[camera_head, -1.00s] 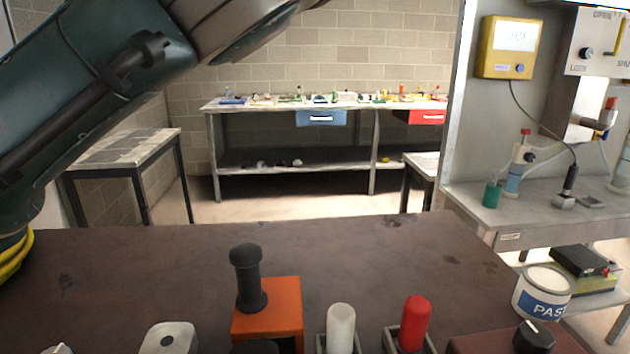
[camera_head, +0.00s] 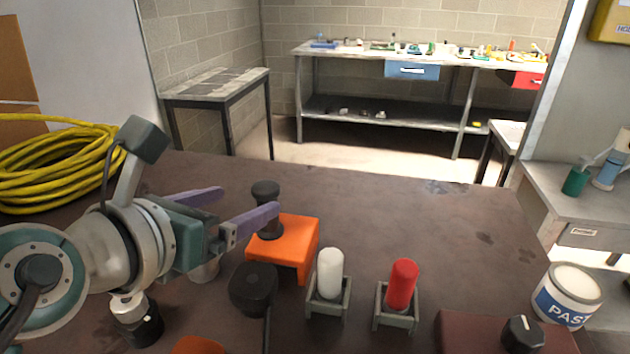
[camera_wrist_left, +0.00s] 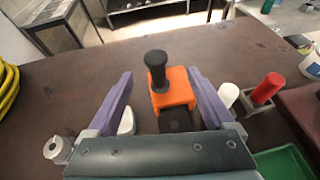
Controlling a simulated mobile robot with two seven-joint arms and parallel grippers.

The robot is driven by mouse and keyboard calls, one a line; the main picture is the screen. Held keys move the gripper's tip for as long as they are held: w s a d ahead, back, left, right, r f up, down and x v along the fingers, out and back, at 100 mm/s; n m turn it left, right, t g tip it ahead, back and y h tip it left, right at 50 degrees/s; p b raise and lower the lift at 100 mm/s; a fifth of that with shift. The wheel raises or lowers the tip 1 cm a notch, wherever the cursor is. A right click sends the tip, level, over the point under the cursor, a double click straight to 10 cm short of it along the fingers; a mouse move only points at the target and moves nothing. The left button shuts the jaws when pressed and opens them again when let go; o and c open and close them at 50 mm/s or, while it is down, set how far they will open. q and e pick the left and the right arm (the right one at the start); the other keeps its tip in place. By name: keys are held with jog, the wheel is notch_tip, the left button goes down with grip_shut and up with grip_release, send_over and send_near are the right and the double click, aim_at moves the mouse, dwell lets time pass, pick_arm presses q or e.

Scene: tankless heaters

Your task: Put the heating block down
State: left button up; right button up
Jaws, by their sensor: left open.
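An orange block (camera_head: 299,243) with a black upright handle (camera_head: 267,205) stands on the brown table (camera_head: 380,205); it looks like the heating block. My left gripper (camera_head: 248,199) is open, low over the table, with its purple fingers pointing toward the block. In the left wrist view the orange block (camera_wrist_left: 174,88) and its black handle (camera_wrist_left: 156,68) show between the spread fingers (camera_wrist_left: 160,75). I see no finger clearly touching it. A black round knob or cap (camera_head: 254,287) stands just in front of the block. My right gripper is not in view.
A white cylinder (camera_head: 330,272) and a red cylinder (camera_head: 402,284) stand in small holders to the right. A paste tub (camera_head: 568,295) is at the right edge. A yellow hose coil (camera_head: 55,165) lies at the left. The far middle of the table is clear.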

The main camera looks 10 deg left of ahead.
aim_at(262, 188)
pick_arm(q)
jog(key=x, duration=0.2)
jog(key=b+x, duration=0.1)
jog(key=x, duration=0.4)
jog(key=shift+w+a, duration=0.35)
grip_shut()
dwell(0.5)
jog(key=shift+r, duration=0.15)
dwell(0.3)
